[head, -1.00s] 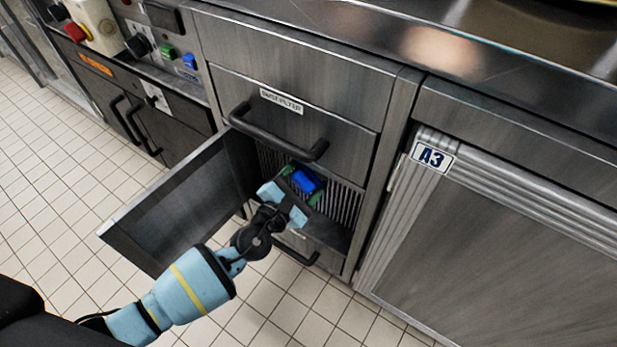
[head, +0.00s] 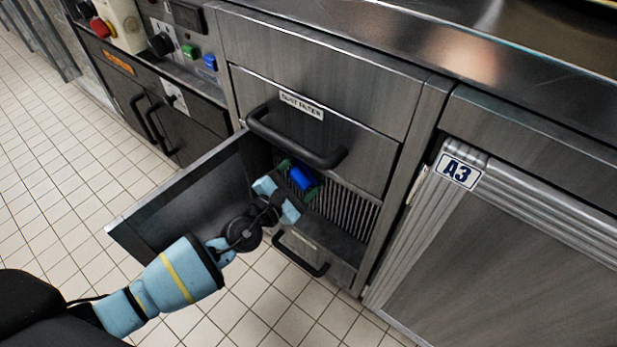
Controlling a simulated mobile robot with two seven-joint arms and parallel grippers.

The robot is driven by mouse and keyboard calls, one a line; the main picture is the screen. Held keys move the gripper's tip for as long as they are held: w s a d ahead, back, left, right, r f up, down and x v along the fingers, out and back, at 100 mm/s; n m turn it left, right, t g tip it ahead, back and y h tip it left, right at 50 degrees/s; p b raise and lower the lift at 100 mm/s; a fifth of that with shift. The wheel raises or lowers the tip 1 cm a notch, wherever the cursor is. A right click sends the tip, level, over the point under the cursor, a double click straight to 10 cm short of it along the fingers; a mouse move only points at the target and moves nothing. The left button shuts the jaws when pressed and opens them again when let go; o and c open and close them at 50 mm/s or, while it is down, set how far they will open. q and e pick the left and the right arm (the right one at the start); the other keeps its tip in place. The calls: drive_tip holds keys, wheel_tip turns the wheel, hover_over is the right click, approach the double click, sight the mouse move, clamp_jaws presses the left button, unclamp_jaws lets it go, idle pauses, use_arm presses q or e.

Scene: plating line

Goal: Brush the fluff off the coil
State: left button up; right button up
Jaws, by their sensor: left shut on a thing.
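The coil (head: 345,208) is a bank of thin upright fins inside an open compartment under the drawer labelled "DUST FILTER". My left gripper (head: 287,190) is in front of the left part of the fins. It is shut on a brush (head: 301,178) with a blue block and green edges. The gripper and brush hide the fins behind them, and I cannot tell whether the brush touches them. No fluff can be made out on the fins that show. My right gripper is not in view.
The compartment's door (head: 185,200) stands open to the left, beside my left arm. A dark bar handle (head: 296,140) sticks out just above the brush. A lower handle (head: 302,255) is below. A ribbed door marked A3 (head: 520,250) is at right. Tiled floor is clear.

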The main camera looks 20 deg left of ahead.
sight(290, 180)
use_arm(q)
drive_tip(key=shift+w+a+r, duration=0.15)
drive_tip(key=shift+w+a, duration=0.15)
drive_tip(key=shift+a, duration=0.3)
drive_tip(key=shift+r, duration=0.1)
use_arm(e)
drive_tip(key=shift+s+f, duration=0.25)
use_arm(q)
drive_tip(key=shift+a, duration=0.1)
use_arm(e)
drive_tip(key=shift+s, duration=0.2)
use_arm(q)
drive_tip(key=shift+v, duration=2.95)
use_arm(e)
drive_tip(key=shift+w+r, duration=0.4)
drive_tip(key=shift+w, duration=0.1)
use_arm(q)
drive_tip(key=shift+s, duration=0.15)
drive_tip(key=v, duration=0.2)
drive_tip(key=shift+s+p, duration=0.3)
drive_tip(key=shift+s, duration=0.05)
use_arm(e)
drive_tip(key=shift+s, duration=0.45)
